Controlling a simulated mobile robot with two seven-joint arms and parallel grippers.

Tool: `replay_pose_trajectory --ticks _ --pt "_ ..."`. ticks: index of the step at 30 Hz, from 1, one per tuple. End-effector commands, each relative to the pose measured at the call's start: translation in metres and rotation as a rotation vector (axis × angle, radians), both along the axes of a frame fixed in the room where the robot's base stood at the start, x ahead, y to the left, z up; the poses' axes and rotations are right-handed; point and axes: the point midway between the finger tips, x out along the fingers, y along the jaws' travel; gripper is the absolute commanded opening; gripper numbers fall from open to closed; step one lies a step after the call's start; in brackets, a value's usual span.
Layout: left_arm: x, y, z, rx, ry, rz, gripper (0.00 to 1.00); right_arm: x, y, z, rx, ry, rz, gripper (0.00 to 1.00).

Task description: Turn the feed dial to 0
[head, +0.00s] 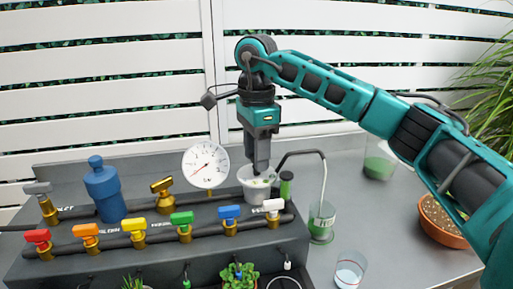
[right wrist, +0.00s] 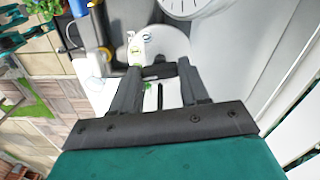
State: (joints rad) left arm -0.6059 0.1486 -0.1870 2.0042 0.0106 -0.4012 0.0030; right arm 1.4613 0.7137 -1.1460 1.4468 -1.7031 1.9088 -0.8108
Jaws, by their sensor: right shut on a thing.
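The feed dial (head: 250,190) looks like a white round housing at the right end of the dark bench unit, right of the gauge. Its top face carries small coloured marks; the numbers are too small to read. My right gripper (head: 260,172) reaches down onto it from above, with its fingers at the top face. In the right wrist view, my right gripper (right wrist: 158,75) is shut on the dark knob in the middle of the white dial face (right wrist: 168,42). The fingers hide part of the face and pointer. My left gripper is not in view.
A white gauge (head: 206,165) stands just left of the dial. Several coloured valves, including a white-handled one (head: 273,207), line the pipe in front. A thin bent tube and a green-filled jar (head: 321,222) stand to the right. A terracotta pot (head: 440,222) is farther right.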

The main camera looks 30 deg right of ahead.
Motion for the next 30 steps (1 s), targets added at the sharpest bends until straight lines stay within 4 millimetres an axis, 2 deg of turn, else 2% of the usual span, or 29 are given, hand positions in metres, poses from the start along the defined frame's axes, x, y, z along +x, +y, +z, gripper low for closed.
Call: replay_pose_trajectory --ticks 2,21,30 --pt "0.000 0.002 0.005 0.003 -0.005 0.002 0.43 -0.001 0.000 0.003 0.000 0.003 -0.063 0.14" --pt "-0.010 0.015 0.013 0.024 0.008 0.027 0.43 0.000 0.000 0.002 -0.001 0.001 -0.667 0.14" --pt "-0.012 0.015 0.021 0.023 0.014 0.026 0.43 0.000 -0.001 0.001 -0.002 0.001 -0.940 0.14"
